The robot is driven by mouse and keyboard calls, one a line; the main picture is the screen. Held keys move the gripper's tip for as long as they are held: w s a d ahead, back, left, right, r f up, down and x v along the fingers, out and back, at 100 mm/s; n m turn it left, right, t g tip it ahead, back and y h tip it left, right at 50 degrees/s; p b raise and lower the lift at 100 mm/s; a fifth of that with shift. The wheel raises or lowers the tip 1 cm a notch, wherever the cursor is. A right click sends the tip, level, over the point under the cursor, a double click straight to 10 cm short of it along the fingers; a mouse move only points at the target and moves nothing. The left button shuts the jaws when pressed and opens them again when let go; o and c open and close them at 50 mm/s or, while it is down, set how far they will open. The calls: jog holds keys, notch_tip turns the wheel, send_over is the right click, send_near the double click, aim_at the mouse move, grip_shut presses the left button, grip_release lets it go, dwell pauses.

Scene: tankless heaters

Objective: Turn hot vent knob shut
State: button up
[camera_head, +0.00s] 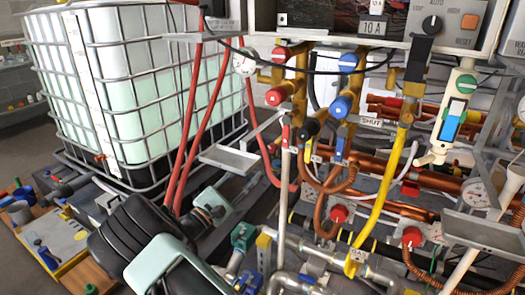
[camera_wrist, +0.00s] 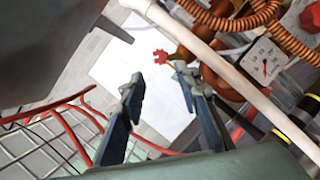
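My gripper (camera_wrist: 158,82) is open and empty in the wrist view, its two dark fingers apart. A small red knob (camera_wrist: 160,56) on a brass stem shows just beyond the gap between the fingertips, apart from them. In the head view, red knobs (camera_head: 275,97) and blue knobs (camera_head: 342,105) sit on brass valves under the heater. I cannot read a label that tells which red knob is the hot vent. My dark arm (camera_head: 140,240) with pale covers is at the lower left of the head view; the fingertips are not clear there.
A caged white tank (camera_head: 130,95) stands at the left. Red hoses (camera_head: 192,120) hang beside it. A yellow hose (camera_head: 388,190), copper pipes and a gauge (camera_head: 478,193) crowd the right. In the wrist view, a white pipe (camera_wrist: 225,75) and a gauge (camera_wrist: 265,62) lie to the right.

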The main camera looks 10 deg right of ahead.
aim_at(271, 151)
jog(key=w+d+n+t+y, duration=0.1)
jog(key=w+d+n, duration=0.1)
jog(key=n, duration=0.1)
jog(key=w+d+r+n+t+y, duration=0.1)
jog(key=w+d+n, duration=0.1)
jog(key=d+n, duration=0.1)
jog(key=w+d+r+n+t, duration=0.1)
jog(key=w+d+n, duration=0.1)
jog(key=n, duration=0.1)
jog(key=shift+w+d+r+n+t+y, duration=0.2)
jog(key=shift+d+r+n+t+y, duration=0.1)
jog(key=shift+n+t+y, duration=0.1)
jog(key=shift+f, duration=0.1)
grip_shut()
jog(key=shift+m, duration=0.3)
